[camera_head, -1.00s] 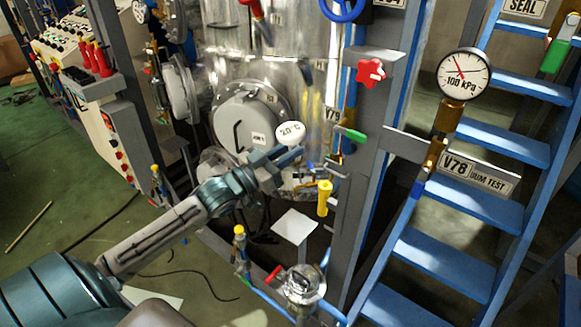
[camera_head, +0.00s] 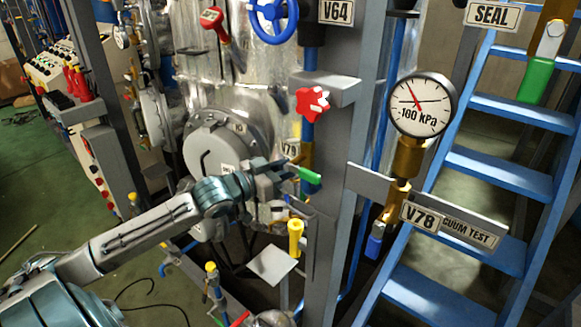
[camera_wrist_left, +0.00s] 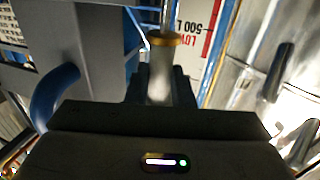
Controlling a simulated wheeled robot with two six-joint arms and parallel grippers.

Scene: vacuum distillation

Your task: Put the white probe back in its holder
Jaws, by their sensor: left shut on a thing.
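My left gripper (camera_head: 274,170) reaches in from the left, in front of the steel vessel and just left of a green valve handle (camera_head: 309,175). In the left wrist view, the left gripper (camera_wrist_left: 160,92) is shut on a pale, whitish cylinder with a yellow-orange collar and a thin metal rod beyond it. I take this to be the white probe (camera_wrist_left: 160,75). In the head view the probe is too small or hidden to make out at the fingers. I cannot pick out its holder with certainty. My right gripper is not in view.
A grey post (camera_head: 335,160) with a red star knob (camera_head: 312,102) stands right of the gripper. A yellow handle (camera_head: 296,236) and a grey plate (camera_head: 271,264) are below. A pressure gauge (camera_head: 422,106) and blue stairs (camera_head: 500,170) are at the right.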

